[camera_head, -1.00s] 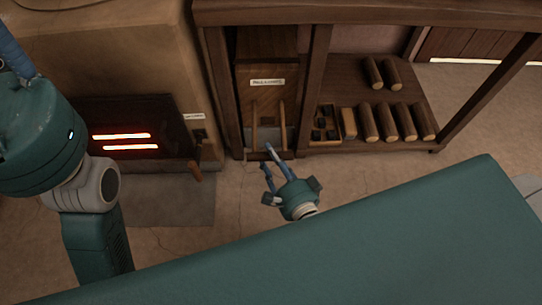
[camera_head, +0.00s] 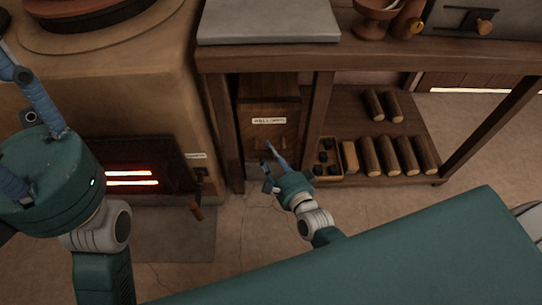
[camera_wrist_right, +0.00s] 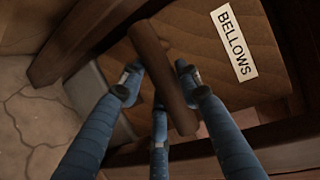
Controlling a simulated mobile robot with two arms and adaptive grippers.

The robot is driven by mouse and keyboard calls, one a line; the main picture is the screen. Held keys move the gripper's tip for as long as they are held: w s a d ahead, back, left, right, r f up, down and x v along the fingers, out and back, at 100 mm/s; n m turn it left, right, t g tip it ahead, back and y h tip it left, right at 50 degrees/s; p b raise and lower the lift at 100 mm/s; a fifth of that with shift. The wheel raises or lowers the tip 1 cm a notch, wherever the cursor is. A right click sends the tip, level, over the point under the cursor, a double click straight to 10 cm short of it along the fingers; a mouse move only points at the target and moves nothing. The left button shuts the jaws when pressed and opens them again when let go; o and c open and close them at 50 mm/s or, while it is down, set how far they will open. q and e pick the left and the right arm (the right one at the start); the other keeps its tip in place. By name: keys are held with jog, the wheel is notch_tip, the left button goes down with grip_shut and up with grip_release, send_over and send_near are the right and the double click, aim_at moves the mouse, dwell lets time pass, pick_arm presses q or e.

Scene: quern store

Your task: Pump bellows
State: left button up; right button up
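The bellows (camera_head: 270,138) is a wooden box in a bay under the bench, with a white label reading BELLOWS (camera_head: 269,121). The label also shows in the right wrist view (camera_wrist_right: 234,43). A dark round wooden handle bar (camera_wrist_right: 156,63) runs close to the box front. My right gripper (camera_head: 267,160) is at the box front. In the right wrist view its fingers (camera_wrist_right: 158,88) are shut around the bar, one on each side and one below. In the head view the gripper largely hides the bar. My left gripper (camera_head: 14,128) is at the left edge, fingers spread, empty.
A furnace with a glowing opening (camera_head: 132,178) stands left of the bellows, with a small lever (camera_head: 196,210) beside it. A lower shelf on the right holds several logs (camera_head: 389,155) and a box of dark lumps (camera_head: 326,158). A grey slab (camera_head: 268,22) lies on the bench top.

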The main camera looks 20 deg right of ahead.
jog(key=shift+o, duration=1.3)
jog(key=v, duration=1.2)
